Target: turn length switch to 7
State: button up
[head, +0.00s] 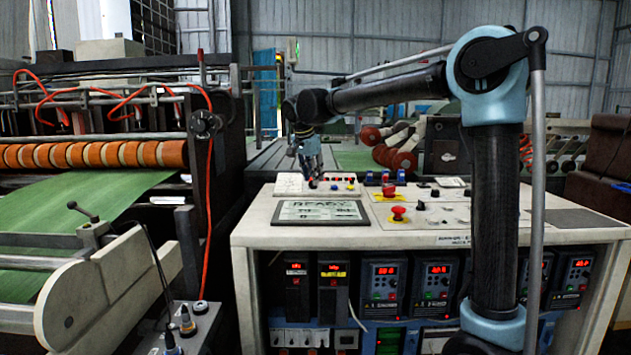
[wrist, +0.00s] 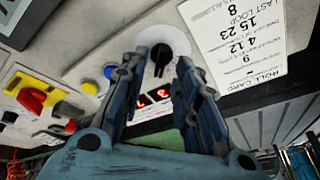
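A round white dial with a dark handle (wrist: 162,50) is in the wrist view, on the pale panel; I take it as the length switch, but no label for it is readable. My gripper (wrist: 157,66) is open, its two fingertips at either side of the dial with a gap to the handle. I cannot tell whether they touch the dial. In the head view my gripper (head: 312,172) is low over the console's back edge and the dial cannot be made out.
The head view shows a READY screen (head: 320,211) and a red mushroom button (head: 398,213) on the console top (head: 270,240).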

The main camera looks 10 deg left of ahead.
jog(key=v, duration=1)
